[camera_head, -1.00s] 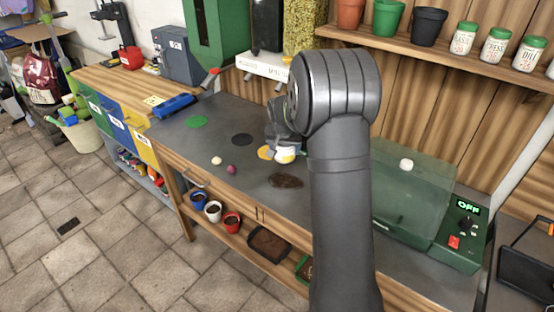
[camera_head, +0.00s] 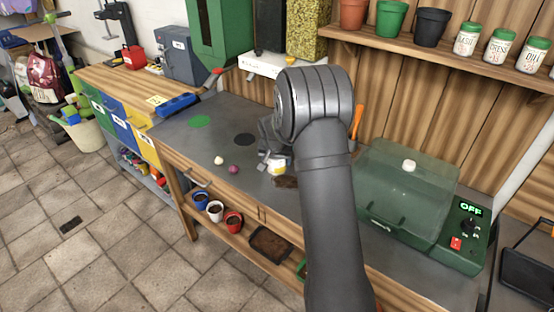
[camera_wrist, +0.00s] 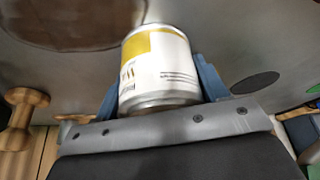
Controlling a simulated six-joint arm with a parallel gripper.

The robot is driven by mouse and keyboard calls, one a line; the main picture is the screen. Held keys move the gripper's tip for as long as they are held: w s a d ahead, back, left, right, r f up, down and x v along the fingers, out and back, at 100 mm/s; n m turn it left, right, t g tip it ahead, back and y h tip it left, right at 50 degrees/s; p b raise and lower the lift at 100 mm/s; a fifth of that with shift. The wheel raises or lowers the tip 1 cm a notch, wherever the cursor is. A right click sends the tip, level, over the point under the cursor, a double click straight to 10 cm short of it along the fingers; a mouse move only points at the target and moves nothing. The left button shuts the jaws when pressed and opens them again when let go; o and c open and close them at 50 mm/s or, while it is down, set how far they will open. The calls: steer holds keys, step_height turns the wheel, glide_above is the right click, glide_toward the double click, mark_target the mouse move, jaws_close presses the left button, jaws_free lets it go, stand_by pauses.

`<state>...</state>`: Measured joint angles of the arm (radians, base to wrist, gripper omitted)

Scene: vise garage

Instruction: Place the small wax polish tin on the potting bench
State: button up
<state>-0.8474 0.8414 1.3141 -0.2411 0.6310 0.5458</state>
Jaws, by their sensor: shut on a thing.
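The small wax polish tin (camera_wrist: 160,72) is white with a yellow band and sits between the two fingers of my gripper (camera_wrist: 160,85) in the wrist view. My gripper is shut on it. In the head view the tin (camera_head: 277,166) shows small beside my gripper (camera_head: 268,158), partly hidden by my arm. It is over the grey top of the potting bench (camera_head: 190,140); I cannot tell whether it touches the surface.
A dark brown patch (camera_head: 286,181) lies close to the tin. A green disc (camera_head: 200,121), a black disc (camera_head: 244,140), a pale bulb (camera_head: 218,160) and a purple bulb (camera_head: 234,169) lie to the left. A green lidded propagator (camera_head: 405,195) stands at right.

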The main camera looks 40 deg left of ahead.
steer(key=o, duration=1.2)
steer(key=v, duration=1.2)
steer(key=shift+r, duration=0.15)
steer(key=x, duration=1.2)
steer(key=shift+f, duration=0.25)
steer(key=shift+r, duration=1.35)
